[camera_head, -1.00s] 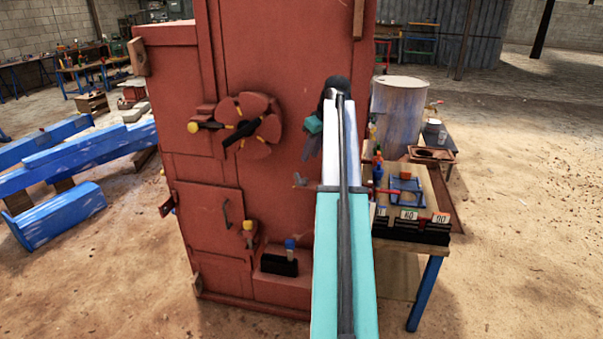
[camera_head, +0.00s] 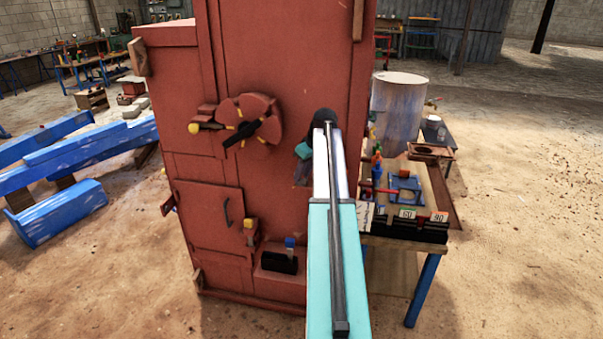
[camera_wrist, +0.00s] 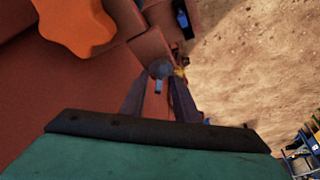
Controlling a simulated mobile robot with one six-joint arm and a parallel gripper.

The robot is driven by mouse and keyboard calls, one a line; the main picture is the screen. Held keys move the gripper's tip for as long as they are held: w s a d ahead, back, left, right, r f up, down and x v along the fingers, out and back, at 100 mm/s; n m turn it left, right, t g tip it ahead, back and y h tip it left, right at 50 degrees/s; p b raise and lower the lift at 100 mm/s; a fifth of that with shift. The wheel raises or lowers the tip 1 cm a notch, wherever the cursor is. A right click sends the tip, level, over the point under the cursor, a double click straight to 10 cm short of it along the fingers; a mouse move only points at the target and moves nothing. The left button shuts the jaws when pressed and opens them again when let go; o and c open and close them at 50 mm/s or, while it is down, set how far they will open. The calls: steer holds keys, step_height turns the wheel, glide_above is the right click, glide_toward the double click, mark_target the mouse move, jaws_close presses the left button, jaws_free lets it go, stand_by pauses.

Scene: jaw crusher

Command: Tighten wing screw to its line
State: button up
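A small grey part with a short wing, which looks like the wing screw (camera_wrist: 160,70), shows on the red machine in the wrist view. My gripper (camera_wrist: 158,92) points at it from below in that view. Its two dark fingers stand apart, one on each side of the screw's lower end. I cannot tell whether they touch it. The line for the screw cannot be made out; a small yellow spot lies just right of the screw. In the head view my arm hides the fingers and the screw in front of the red machine (camera_head: 285,75).
An orange lobed knob (camera_wrist: 75,25) stands close to the upper left of my gripper. A red wheel (camera_head: 265,120) with a black bar and yellow marks is on the machine's face. A workbench (camera_head: 395,255) with tools stands to the right. Open sandy floor lies beyond.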

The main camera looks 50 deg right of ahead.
steer(key=shift+f, duration=0.1)
jaws_close()
steer(key=shift+n, duration=0.4)
jaws_free()
steer(key=shift+b, duration=0.3)
